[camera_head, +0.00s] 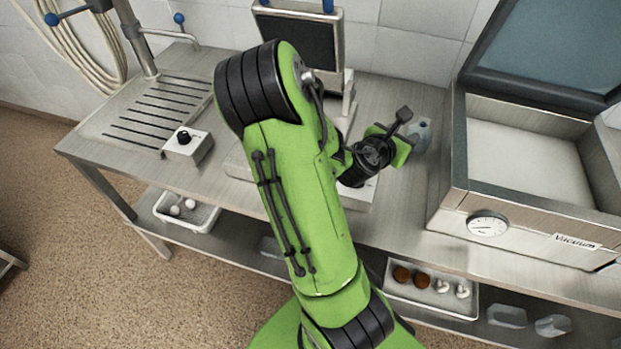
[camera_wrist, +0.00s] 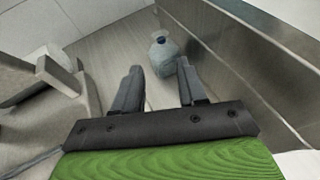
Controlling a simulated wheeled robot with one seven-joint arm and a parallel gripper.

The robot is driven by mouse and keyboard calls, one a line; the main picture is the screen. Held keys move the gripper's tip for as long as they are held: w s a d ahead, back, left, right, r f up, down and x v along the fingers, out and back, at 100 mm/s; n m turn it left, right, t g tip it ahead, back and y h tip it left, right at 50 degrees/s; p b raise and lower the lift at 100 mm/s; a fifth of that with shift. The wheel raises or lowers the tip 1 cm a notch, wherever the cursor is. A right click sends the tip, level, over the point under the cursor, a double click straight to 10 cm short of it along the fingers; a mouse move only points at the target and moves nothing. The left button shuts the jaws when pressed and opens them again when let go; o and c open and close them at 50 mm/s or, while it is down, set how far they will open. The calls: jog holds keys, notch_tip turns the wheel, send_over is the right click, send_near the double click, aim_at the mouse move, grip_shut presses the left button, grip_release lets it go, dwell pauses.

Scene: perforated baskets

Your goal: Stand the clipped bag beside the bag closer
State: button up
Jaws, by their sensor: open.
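A small pale blue-grey bag (camera_head: 421,133) with a darker blue spot at its top stands on the steel counter, just left of the vacuum machine. The wrist view shows the bag (camera_wrist: 163,57) ahead of my fingertips, roughly between their lines. My gripper (camera_wrist: 160,82) is open and empty, with its two dark fingers apart on either side of the bag's near side. In the head view my gripper (camera_head: 398,135) is next to the bag and partly covers it. I cannot tell for certain which device is the bag closer; my arm hides much of the middle counter.
The vacuum machine (camera_head: 480,195), lid raised, walls off the right. A device with a dark panel (camera_head: 302,35) stands behind my arm. A small box with a black knob (camera_head: 187,146) sits by the drain slots (camera_head: 155,112). Trays (camera_head: 430,300) lie on the shelf below.

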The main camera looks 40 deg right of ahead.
jog(key=w+a+m+y, duration=0.1)
jog(key=a+m, duration=0.1)
jog(key=m, duration=0.1)
jog(key=w+a+m+t+y, duration=0.1)
jog(key=w+a+m+y, duration=0.1)
jog(key=a+m, duration=0.1)
jog(key=w+a+f+m+y, duration=0.1)
jog(key=w+a+m, duration=0.1)
jog(key=a, duration=0.1)
jog(key=shift+w+a+m+t+y, duration=0.2)
jog(key=shift+a+m+t+y, duration=0.1)
jog(key=shift+m+t, duration=0.1)
jog(key=a+r+m+t+y, duration=0.1)
jog(key=a+r+m+y, duration=0.3)
jog(key=a, duration=0.8)
jog(key=a+r+m+t+y, duration=0.2)
jog(key=a+r+m+y, duration=0.2)
jog(key=a, duration=0.8)
jog(key=shift+s+a, duration=0.25)
jog(key=shift+a, duration=0.1)
jog(key=shift+o, duration=0.2)
jog(key=s+a+r+m+y, duration=0.1)
jog(key=s+a, duration=0.3)
jog(key=s, duration=0.1)
jog(key=shift+a+r+m, duration=0.2)
jog(key=shift+a+m, duration=0.1)
jog(key=shift+a, duration=0.1)
jog(key=shift+o, duration=0.3)
jog(key=shift+s+a, duration=0.2)
jog(key=shift+w, duration=0.15)
